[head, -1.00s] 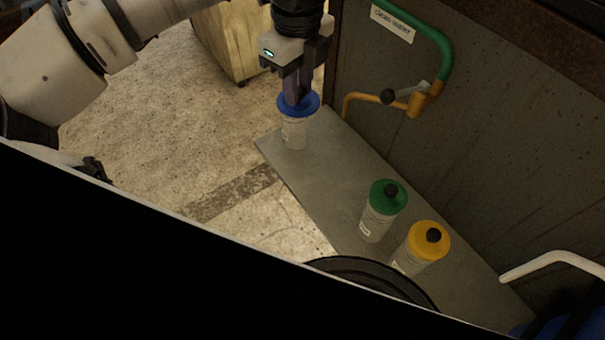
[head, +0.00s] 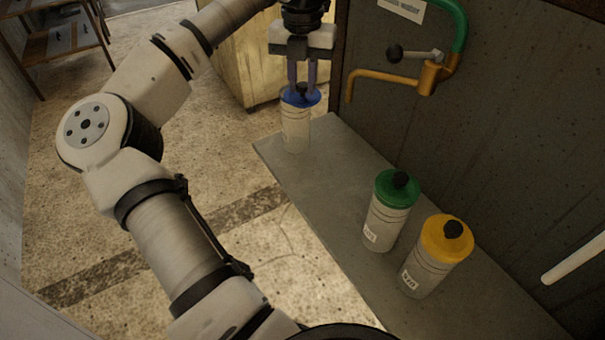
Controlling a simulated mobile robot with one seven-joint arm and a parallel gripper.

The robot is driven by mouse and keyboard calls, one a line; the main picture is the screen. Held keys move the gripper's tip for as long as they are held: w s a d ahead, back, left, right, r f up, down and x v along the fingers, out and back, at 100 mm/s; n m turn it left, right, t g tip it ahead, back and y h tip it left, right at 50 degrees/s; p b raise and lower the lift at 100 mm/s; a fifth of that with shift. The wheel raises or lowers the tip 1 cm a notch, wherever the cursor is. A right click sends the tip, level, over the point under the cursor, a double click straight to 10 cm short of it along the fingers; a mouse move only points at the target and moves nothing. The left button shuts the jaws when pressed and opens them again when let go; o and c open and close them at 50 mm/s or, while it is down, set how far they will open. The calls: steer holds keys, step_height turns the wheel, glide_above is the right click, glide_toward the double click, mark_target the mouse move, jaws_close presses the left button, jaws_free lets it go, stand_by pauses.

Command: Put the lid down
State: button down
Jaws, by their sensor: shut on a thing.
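A blue lid (head: 313,99) with a dark knob sits at the top of a clear, pale container (head: 296,132) at the far left end of the grey shelf (head: 330,210). My gripper (head: 302,88) points down from above and is shut on the blue lid at its knob. The lid looks level and over the container's mouth; I cannot tell whether it is fully seated. The container stands upright.
A green-lidded container (head: 389,208) and a yellow-lidded container (head: 436,255) stand nearer on the shelf. A dark wall with an orange and green pipe (head: 432,75) and lever rises behind. A wooden cabinet (head: 240,60) stands beyond the shelf. The shelf's middle is clear.

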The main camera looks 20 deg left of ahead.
mark_target(296, 120)
step_height(296, 120, down, 20)
steer(key=shift+p, duration=0.35)
steer(key=shift+f, duration=0.2)
steer(key=c, duration=1.3)
jaws_free()
steer(key=shift+o, duration=0.2)
steer(key=shift+r, duration=0.1)
step_height(296, 120, up, 12)
steer(key=shift+r+b, duration=0.15)
steer(key=shift+b, duration=0.25)
steer(key=shift+s+a, duration=0.1)
